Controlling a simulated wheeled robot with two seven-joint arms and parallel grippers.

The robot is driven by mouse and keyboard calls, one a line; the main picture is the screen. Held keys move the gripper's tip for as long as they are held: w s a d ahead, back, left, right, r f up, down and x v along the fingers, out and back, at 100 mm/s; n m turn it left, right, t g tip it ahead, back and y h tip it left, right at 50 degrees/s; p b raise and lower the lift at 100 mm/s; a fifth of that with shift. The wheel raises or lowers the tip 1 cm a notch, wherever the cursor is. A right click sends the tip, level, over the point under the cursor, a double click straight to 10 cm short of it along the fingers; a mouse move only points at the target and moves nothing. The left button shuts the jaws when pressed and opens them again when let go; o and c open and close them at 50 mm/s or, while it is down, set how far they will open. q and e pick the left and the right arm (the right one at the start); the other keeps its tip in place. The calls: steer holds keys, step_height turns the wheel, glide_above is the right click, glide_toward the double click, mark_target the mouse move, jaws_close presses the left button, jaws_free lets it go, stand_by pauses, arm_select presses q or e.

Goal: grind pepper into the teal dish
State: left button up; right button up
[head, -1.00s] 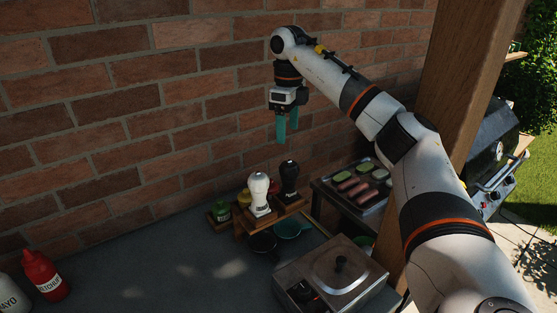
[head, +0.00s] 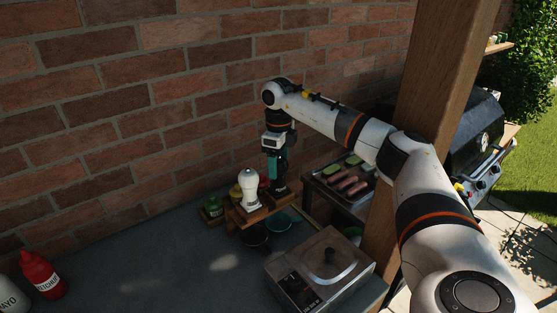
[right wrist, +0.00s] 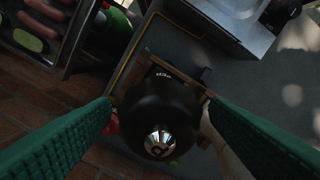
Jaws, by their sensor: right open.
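The black mill (head: 280,187) stands upright on a small wooden stand (head: 245,218), beside a white mill (head: 250,190). My right gripper (head: 275,166) points down at the top of the black mill, its teal fingers open. In the right wrist view the black mill (right wrist: 160,115) with its shiny metal knob lies between the two spread green fingers (right wrist: 160,128); I cannot tell if either finger touches it. The teal dish (head: 279,224) sits on the table in front of the stand, partly hidden by it. My left gripper is not in view.
A dark dish (head: 254,237) sits left of the teal dish. A lidded metal box (head: 320,268) stands in front. A tray of sausages and vegetables (head: 345,185) is to the right, beside a wooden post (head: 440,90). A red bottle (head: 42,274) is far left; the middle table is clear.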

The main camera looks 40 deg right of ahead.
steer(key=c, duration=1)
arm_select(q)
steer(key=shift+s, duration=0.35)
arm_select(e)
steer(key=shift+o, duration=0.2)
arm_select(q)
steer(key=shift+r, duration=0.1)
arm_select(e)
steer(key=shift+m, duration=0.3)
steer(key=m+p, duration=0.1)
steer(key=m, duration=0.2)
steer(key=shift+r+m, duration=0.1)
steer(key=shift+m, duration=0.2)
steer(key=m, duration=0.3)
steer(key=shift+m+p, duration=0.3)
steer(key=shift+p, duration=0.1)
steer(key=m, duration=0.3)
steer(key=shift+m+p, duration=0.3)
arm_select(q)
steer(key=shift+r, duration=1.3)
arm_select(e)
steer(key=shift+m, duration=1.9)
